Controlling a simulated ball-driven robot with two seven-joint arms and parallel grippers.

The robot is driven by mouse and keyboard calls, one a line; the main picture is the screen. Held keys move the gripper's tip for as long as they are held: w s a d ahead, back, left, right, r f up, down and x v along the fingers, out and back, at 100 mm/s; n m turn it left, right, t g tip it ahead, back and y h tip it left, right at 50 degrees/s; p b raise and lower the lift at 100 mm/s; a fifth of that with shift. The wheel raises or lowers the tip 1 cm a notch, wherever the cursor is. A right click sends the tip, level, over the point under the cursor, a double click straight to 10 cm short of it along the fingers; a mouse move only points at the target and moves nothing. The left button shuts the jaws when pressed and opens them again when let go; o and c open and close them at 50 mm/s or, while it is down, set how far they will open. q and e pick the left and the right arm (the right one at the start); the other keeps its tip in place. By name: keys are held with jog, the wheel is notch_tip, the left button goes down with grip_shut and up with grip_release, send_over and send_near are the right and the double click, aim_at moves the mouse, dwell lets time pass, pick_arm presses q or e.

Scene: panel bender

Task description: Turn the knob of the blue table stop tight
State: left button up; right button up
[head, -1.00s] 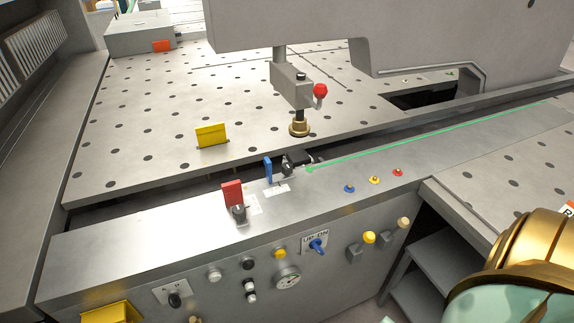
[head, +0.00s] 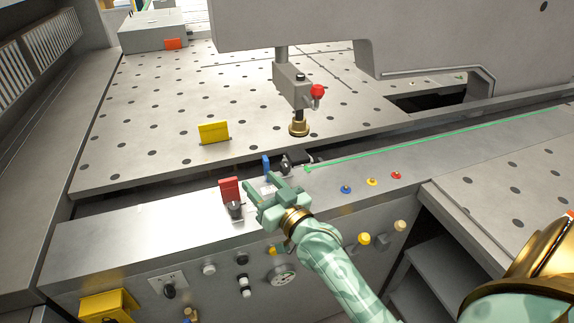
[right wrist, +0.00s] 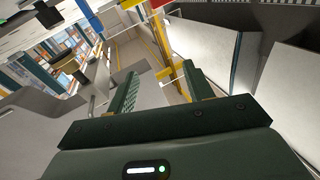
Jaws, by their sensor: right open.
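The blue table stop (head: 266,165) is a small upright blue plate at the far edge of the grey front beam. A dark knob (head: 285,166) sits just to its right. My right gripper (head: 260,181) is open and empty over the beam, on the near side of the blue stop, with its fingers pointing toward the back. It appears apart from the knob. The gripper covers the label in front of the stop. In the right wrist view its two dark green fingers (right wrist: 163,86) are spread with nothing between them. My left gripper is not in view.
A red stop (head: 230,189) with a dark knob (head: 236,210) stands close left of the gripper. A yellow stop (head: 213,132) stands on the perforated table. A clamp with a red ball handle (head: 317,91) hangs behind. Coloured buttons (head: 372,182) lie to the right on the beam.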

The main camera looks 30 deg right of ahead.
jog(key=w+d+r+m+t+h, duration=0.3)
jog(key=d+r+m+t+h, duration=0.1)
jog(key=d+r+m+h, duration=0.55)
jog(key=s+d+r+m+g+h, duration=0.1)
jog(key=d+r+m+g+h, duration=0.2)
jog(key=d+m+g+h, duration=0.5)
jog(key=s+d+r+m+g+h, duration=0.2)
jog(key=r+m+g+h, duration=0.15)
jog(key=m, duration=0.75)
jog(key=m+g+y, duration=0.8)
jog(key=m+y, duration=0.5)
jog(key=y, duration=0.5)
send_near(285, 164)
jog(key=shift+h, duration=0.3)
jog(key=b+x, duration=0.7)
jog(key=x, duration=0.2)
jog(key=shift+w+a+f, duration=0.1)
jog(key=shift+a+f, duration=0.05)
jog(key=shift+t, duration=0.25)
